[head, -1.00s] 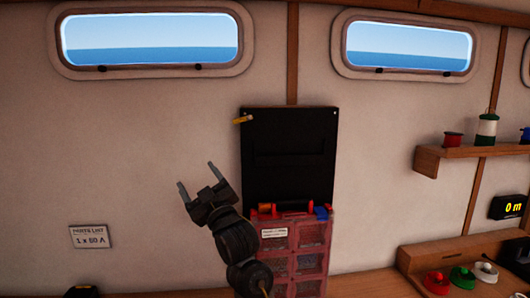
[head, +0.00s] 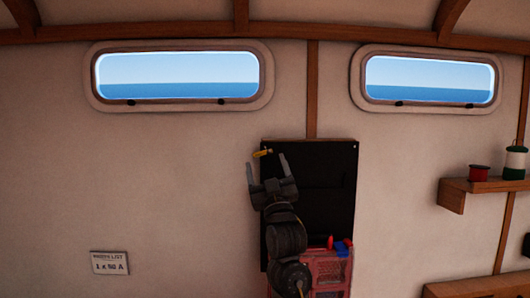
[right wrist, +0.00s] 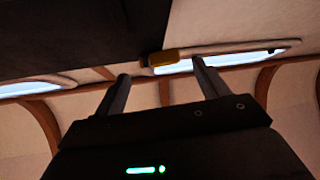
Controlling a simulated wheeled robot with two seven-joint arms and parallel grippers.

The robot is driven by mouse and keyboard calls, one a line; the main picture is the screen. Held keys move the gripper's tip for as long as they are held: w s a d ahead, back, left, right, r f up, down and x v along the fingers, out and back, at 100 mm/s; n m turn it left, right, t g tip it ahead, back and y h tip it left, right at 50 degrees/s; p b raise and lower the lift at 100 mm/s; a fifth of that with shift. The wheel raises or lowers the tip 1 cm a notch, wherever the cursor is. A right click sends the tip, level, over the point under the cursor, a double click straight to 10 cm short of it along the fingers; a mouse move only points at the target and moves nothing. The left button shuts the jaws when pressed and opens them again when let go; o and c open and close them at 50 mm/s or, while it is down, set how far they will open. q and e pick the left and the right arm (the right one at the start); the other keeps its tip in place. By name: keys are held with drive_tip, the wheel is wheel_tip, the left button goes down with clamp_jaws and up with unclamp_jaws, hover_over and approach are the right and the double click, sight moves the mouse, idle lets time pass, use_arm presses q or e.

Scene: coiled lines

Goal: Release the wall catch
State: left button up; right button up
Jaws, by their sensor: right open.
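The wall catch (head: 262,153) is a small yellow piece at the top left corner of a black panel (head: 325,190) on the wall. It also shows in the right wrist view (right wrist: 164,56), at the panel's edge. My right gripper (head: 267,167) is open and empty, pointing up just below the catch. In the right wrist view its two fingers (right wrist: 160,72) stand apart, with the catch beyond and between the tips. They look apart from it, though the exact gap is hard to judge. My left gripper is out of view.
A red compartment case (head: 328,270) stands below the panel, partly behind my right arm. A wooden shelf (head: 480,186) with spools is at the right. A parts list card (head: 109,263) is on the wall at lower left.

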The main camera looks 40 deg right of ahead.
sight(263, 153)
drive_tip(key=shift+p+x, duration=0.45)
drive_tip(key=shift+x, duration=0.9)
drive_tip(key=shift+c, duration=0.2)
